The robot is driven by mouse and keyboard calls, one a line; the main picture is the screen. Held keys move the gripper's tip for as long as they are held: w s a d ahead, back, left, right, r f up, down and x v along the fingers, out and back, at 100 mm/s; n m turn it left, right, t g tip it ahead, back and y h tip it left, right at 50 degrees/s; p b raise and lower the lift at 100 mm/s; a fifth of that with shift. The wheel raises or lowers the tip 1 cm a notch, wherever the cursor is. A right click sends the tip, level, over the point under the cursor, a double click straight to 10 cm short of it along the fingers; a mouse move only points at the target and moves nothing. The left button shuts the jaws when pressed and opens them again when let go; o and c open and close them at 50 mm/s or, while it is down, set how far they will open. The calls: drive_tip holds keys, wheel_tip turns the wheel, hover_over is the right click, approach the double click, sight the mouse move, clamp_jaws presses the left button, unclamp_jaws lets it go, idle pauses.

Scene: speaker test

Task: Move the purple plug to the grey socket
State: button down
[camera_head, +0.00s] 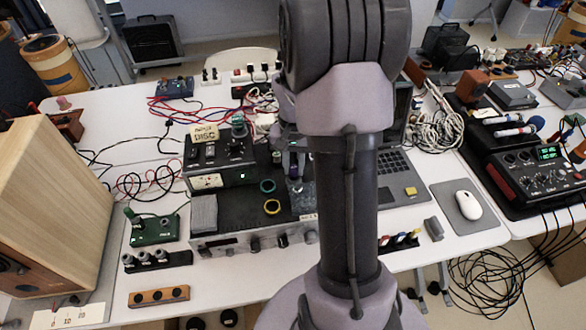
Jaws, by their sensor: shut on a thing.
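My gripper (296,165) points down over the right part of the black-topped device (232,222), just left of my arm's thick column. It is shut on a small dark purple piece, which looks like the purple plug (295,187). The plug sits low between the fingers above a grey plate; I cannot tell whether it touches anything below. My arm hides the area just right of it. I cannot pick out the grey socket for sure.
Several coloured rings (272,207) lie on the black top. A wooden speaker (50,200) stands at left, a laptop (395,170) behind my arm, and a mouse (468,204) at right. A strip with grey pieces (158,259) and a wooden strip (158,296) lie front left.

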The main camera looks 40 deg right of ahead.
drive_tip(key=shift+r, duration=0.15)
drive_tip(key=shift+f, duration=0.45)
drive_tip(key=c, duration=1.2)
unclamp_jaws()
drive_tip(key=shift+r, duration=0.1)
drive_tip(key=shift+c, duration=0.2)
drive_tip(key=shift+r, duration=0.1)
